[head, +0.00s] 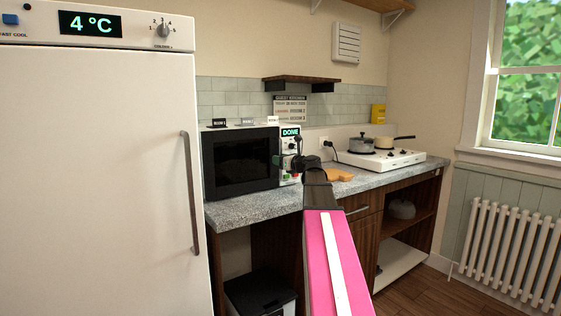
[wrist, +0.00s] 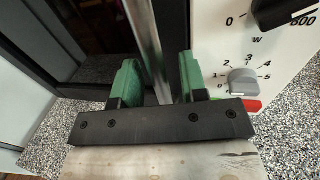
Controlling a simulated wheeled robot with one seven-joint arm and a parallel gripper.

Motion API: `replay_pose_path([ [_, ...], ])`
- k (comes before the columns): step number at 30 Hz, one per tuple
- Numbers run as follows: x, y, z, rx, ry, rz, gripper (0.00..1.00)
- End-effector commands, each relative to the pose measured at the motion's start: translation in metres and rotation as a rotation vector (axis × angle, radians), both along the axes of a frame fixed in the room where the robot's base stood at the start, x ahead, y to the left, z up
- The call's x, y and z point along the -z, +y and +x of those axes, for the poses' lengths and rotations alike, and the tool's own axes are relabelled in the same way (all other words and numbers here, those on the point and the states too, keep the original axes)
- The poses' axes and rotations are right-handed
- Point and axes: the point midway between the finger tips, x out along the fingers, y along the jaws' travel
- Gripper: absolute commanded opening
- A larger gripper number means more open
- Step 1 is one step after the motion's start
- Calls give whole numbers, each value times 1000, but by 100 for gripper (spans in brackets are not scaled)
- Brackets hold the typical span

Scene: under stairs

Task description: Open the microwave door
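The microwave (head: 240,160) stands on the counter, its dark door (head: 243,163) looking shut in the head view. Its control panel (head: 290,148) is on the right with a lit "DONE" display. My gripper (head: 288,160) is in front of the panel and door edge. In the wrist view, my gripper (wrist: 157,72) has its two green fingers apart, one on each side of the silver door handle (wrist: 146,35). Small gaps seem to show beside the handle, so the fingers do not look clamped on it. The white panel with dials (wrist: 245,85) is just right of the fingers.
A tall white fridge (head: 95,180) stands left of the counter (head: 250,206). A hob (head: 395,160) with a pot and pan is at the right, and a wooden board (head: 340,175) lies between. A shelf (head: 300,80) hangs above. Floor shows at lower right.

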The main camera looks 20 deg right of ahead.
Motion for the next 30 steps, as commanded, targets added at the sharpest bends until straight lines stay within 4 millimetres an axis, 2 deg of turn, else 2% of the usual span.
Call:
replay_pose_path([
  [4,0,0,0,0,0,0,40],
  [5,0,0,0,0,0,0,33],
  [6,0,0,0,0,0,0,20],
  [8,0,0,0,0,0,0,1],
  [30,0,0,0,0,0,0,0],
])
